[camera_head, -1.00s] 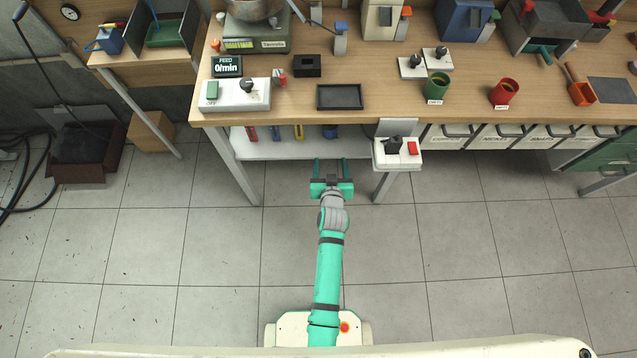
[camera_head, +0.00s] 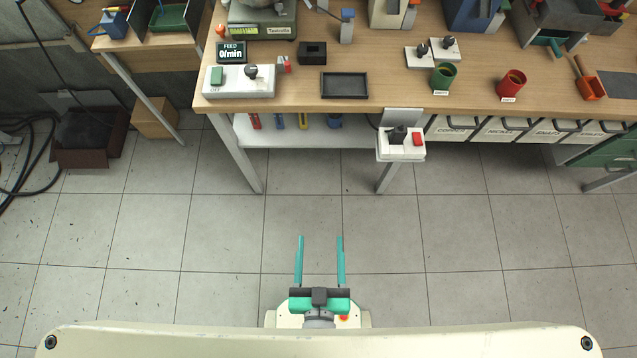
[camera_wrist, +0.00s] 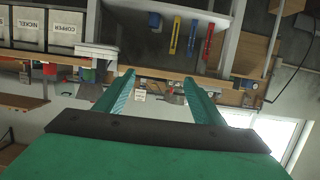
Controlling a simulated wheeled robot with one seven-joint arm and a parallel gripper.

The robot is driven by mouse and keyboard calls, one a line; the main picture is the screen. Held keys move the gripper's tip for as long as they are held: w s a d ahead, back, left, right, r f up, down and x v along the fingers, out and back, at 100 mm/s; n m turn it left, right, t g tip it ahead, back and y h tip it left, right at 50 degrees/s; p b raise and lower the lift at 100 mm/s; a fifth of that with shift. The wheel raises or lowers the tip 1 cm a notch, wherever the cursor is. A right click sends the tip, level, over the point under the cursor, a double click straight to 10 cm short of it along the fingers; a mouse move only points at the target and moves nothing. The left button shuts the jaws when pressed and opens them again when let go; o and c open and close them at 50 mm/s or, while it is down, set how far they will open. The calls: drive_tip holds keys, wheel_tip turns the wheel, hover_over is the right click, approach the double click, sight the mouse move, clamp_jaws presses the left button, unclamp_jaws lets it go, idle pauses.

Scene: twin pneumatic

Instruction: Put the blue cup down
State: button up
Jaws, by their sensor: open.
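My gripper (camera_head: 320,239) is open and empty, over the bare floor close to my base and well clear of the bench. In the wrist view its two green fingers (camera_wrist: 159,77) are spread with nothing between them. A small blue object (camera_head: 334,121), which looks like the blue cup, stands on the white shelf (camera_head: 285,138) under the bench. The bench edge partly hides it. A blue shape (camera_wrist: 154,20) also shows at the shelf in the upside-down wrist view.
The bench (camera_head: 300,98) holds a black tray (camera_head: 344,85), a green cup (camera_head: 443,77) and a red cup (camera_head: 512,83). A switch box (camera_head: 401,144) juts from the bench front. Bench legs (camera_head: 235,155) flank the shelf. The floor between is clear.

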drive_tip(key=s+r, duration=0.1)
drive_tip(key=r, duration=0.1)
drive_tip(key=s+r, duration=0.1)
drive_tip(key=r, duration=0.1)
drive_tip(key=shift+s+a, duration=0.15)
drive_tip(key=shift+a, duration=0.05)
idle(1.1)
